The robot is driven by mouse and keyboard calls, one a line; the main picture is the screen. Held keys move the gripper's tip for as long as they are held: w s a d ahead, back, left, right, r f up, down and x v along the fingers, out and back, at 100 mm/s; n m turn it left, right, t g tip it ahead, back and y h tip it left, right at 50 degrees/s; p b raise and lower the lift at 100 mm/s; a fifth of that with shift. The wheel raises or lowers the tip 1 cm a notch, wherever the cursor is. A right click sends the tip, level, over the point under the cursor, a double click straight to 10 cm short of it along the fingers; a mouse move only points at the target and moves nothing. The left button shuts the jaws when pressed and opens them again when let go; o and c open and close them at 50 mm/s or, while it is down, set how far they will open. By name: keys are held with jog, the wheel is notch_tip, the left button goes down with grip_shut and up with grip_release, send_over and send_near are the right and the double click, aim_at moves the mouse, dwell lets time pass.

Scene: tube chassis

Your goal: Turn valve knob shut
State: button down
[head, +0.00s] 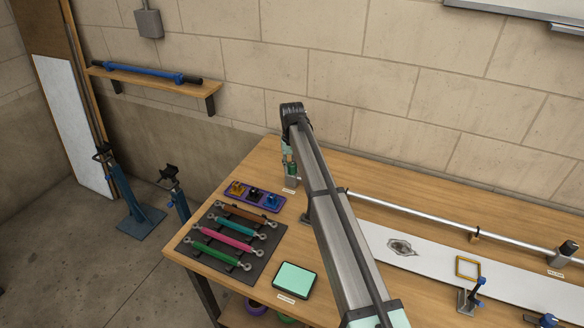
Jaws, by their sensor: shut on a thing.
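My arm reaches from the lower right to the back of the workbench and bends down at its far end. My gripper (289,158) hangs there, small and partly hidden by my arm. It is shut at the top of a small upright fixture with a dark green part (292,170) and a grey base, which I take to be the valve. The knob itself is hidden behind the gripper and arm. How far the knob is turned cannot be seen.
A purple tray (271,207) with small coloured fittings is left of the valve. A dark mat (195,256) holds several coloured turnbuckles. A mint-topped box (295,279) lies in front. A long silver tube (420,213) and white board (510,288) are at right.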

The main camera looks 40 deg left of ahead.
aim_at(292, 164)
jog(key=shift+n, duration=1.1)
jog(key=c, duration=0.8)
grip_release()
jog(key=shift+c, duration=0.2)
notch_tip(292, 164, up, 12)
